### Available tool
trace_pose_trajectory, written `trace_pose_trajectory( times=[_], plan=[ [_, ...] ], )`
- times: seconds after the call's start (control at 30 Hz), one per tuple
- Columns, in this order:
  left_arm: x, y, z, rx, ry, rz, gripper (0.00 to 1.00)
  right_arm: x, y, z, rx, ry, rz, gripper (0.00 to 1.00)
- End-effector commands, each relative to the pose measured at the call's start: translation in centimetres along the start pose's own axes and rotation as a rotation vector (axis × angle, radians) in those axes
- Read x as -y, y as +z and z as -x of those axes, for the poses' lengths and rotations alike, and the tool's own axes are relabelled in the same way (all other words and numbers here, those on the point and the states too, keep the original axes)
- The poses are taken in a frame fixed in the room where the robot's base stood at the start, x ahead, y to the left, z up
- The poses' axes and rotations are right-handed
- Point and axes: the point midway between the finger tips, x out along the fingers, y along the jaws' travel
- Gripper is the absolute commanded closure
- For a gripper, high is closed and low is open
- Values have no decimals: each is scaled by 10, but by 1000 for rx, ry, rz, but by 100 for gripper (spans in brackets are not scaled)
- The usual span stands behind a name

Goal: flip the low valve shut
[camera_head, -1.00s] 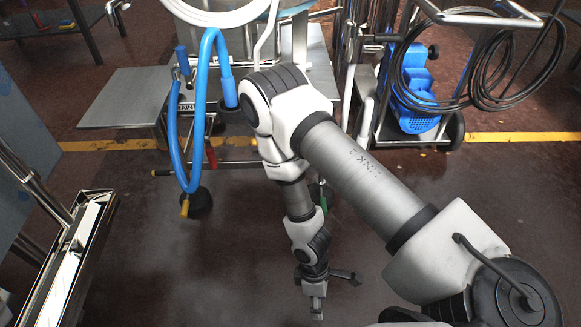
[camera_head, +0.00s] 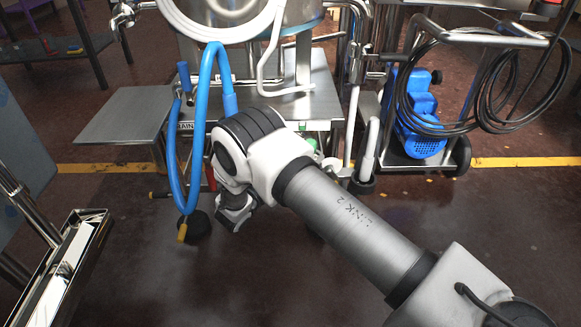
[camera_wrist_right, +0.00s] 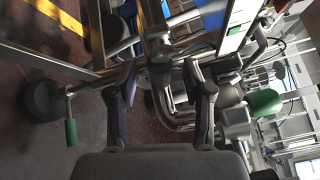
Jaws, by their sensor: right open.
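My right gripper (camera_wrist_right: 160,78) is open in the right wrist view, with its two dark fingers spread apart. Steel pipework (camera_wrist_right: 178,112) shows beyond and between the fingers, with no clear hold or contact. A lever with a green grip (camera_wrist_right: 70,131) is at the left of that view, outside the fingers. A rounded green part (camera_wrist_right: 264,102) is at the right. I cannot tell for sure which part is the low valve. My left gripper is out of view.
A blue hose (camera_head: 172,150) hangs at the stand's left, near my arm. A steel side shelf (camera_head: 120,130) sticks out left. A trolley with a blue pump (camera_head: 418,120) and black hose coils (camera_head: 480,110) stands right. The dark floor (camera_head: 330,270) in front is clear.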

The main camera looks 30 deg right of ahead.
Motion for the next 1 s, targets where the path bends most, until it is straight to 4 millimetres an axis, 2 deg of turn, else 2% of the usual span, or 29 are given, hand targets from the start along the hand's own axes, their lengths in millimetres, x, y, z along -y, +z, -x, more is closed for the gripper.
trace_pose_trajectory(
  times=[0.03,0.13,0.4,0.53,0.57,1.0],
  plan=[
    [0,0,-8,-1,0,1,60,-4,-1,-9,-2,0,-3,50],
    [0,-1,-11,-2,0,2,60,-2,-1,-19,-1,1,-2,50],
    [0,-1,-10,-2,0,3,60,0,0,-23,-1,2,-1,50],
    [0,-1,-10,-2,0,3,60,0,0,-23,-1,2,-1,96],
    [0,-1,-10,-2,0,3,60,0,0,-23,-1,2,-1,100],
    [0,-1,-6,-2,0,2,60,-2,1,-23,-9,24,-32,100]
  ],
)
